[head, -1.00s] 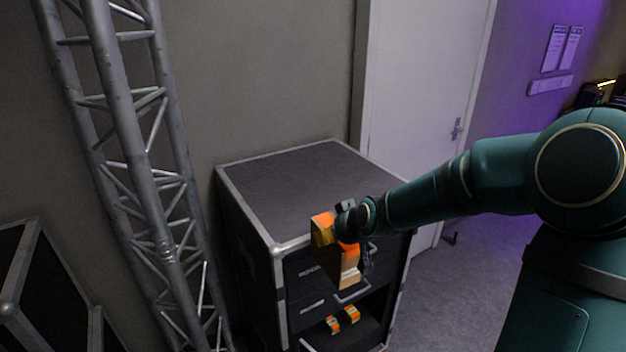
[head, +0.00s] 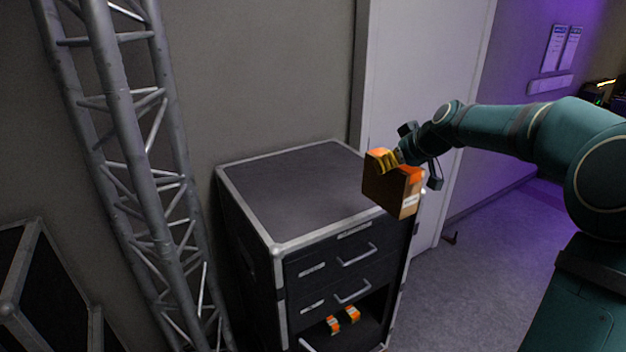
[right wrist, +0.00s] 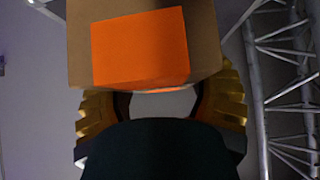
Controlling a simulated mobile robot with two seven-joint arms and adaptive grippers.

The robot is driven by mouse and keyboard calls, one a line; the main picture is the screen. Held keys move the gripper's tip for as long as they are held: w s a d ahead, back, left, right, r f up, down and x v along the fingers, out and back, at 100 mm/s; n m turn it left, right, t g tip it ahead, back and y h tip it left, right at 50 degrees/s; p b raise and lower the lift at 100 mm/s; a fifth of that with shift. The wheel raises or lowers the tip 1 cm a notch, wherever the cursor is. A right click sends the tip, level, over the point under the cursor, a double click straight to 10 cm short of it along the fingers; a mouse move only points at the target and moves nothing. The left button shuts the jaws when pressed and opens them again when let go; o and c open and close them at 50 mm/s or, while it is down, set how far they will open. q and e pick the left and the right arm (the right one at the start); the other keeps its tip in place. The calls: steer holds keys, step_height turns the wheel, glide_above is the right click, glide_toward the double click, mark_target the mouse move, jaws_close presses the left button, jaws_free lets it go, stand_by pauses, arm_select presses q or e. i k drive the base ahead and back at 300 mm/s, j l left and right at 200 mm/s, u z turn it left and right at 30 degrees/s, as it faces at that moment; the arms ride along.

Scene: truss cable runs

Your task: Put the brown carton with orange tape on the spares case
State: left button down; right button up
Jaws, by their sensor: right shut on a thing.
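The brown carton with orange tape (head: 388,191) is held in the air by my right gripper (head: 392,160), beside the right edge of the case top in the head view. In the right wrist view the carton (right wrist: 203,38) fills the upper middle, with its orange tape facing the camera and the yellow finger pads at either side. My right gripper is shut on it. The spares case (head: 290,190), as I take it, is the black drawer case with metal edges. Its visible top is bare. My left gripper is not in view.
Small orange-marked boxes (head: 343,320) lie in the case's open lower bay. A metal truss (head: 130,150) stands left of the case. A white door (head: 420,80) is behind it. Another black case (head: 40,290) is at lower left. Floor (head: 480,270) is clear at right.

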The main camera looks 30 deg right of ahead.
mark_target(322, 186)
steer(key=i+j, duration=0.15)
steer(key=i, duration=0.85)
